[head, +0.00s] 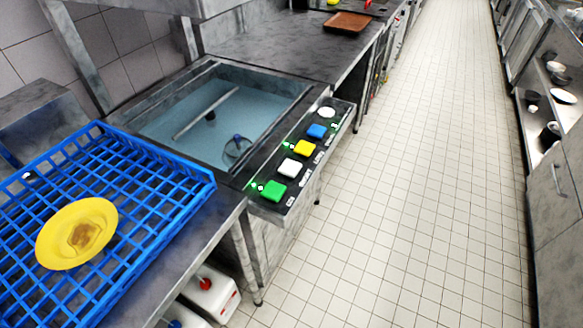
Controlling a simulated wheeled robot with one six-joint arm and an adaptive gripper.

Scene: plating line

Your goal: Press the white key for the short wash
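The white key (290,168) is a square button on the dark control panel (268,208) along the right front edge of the wash unit. It sits between the green key (272,190) and the yellow key (304,148). The blue key (317,131) is farther along, and a round white knob or button (326,112) is at the far end. Small green lights glow beside some keys. The labels are too small to read. Nothing covers the white key. My gripper is not in view.
An open basin with water (200,125) lies left of the panel. A blue rack (160,215) holding a soiled yellow plate (77,234) is at the left. White canisters (208,292) stand below. The tiled aisle (410,200) is clear; shelves with dishes line its right side.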

